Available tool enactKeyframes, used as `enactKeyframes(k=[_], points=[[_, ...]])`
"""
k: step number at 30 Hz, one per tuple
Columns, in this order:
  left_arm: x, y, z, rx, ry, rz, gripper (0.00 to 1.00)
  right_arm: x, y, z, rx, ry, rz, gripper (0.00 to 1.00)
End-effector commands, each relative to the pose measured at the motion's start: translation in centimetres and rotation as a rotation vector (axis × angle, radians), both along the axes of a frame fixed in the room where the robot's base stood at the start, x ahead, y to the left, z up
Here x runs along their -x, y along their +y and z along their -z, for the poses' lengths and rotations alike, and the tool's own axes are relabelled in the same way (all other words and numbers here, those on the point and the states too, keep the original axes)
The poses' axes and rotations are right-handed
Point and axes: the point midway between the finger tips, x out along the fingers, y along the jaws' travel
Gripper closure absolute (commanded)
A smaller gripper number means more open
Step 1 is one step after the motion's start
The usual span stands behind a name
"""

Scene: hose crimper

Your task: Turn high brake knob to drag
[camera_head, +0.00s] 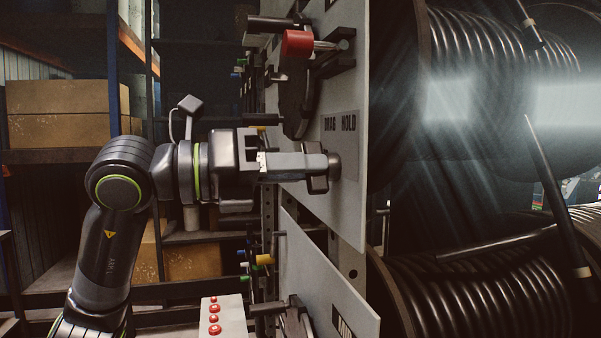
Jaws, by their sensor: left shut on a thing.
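The high brake knob (319,184) is a dark knob on the upper grey panel (348,205), just under a label plate (340,123) reading DRAG and HOLD. My left gripper (318,166) reaches in from the left, level, and is shut on the knob. Its fingers hide much of the knob, so I cannot tell which word it points to. My right gripper is not in view.
A red-capped lever (298,44) and a dark handle (293,110) stick out above my gripper. A lower panel (325,280) and a box with red buttons (214,318) are below. Hose reels (490,290) stand right; shelves with cartons (60,130) stand left.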

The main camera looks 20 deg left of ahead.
Motion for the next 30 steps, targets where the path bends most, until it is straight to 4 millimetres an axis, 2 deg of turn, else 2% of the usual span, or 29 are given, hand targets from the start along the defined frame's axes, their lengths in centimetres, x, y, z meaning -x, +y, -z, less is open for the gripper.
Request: enactKeyframes(k=[14,15,19,30], points=[[-0.02,0.00,0.00,0.007,0.012,-0.001,1.00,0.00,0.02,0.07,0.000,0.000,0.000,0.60],[-0.02,0.00,0.00,0.007,0.012,0.000,0.82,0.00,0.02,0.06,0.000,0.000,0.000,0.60],[-0.02,0.00,0.00,0.007,0.011,0.000,0.66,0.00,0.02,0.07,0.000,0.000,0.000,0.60],[-0.01,0.00,0.00,0.007,0.011,0.000,0.65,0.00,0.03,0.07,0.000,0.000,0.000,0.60]])
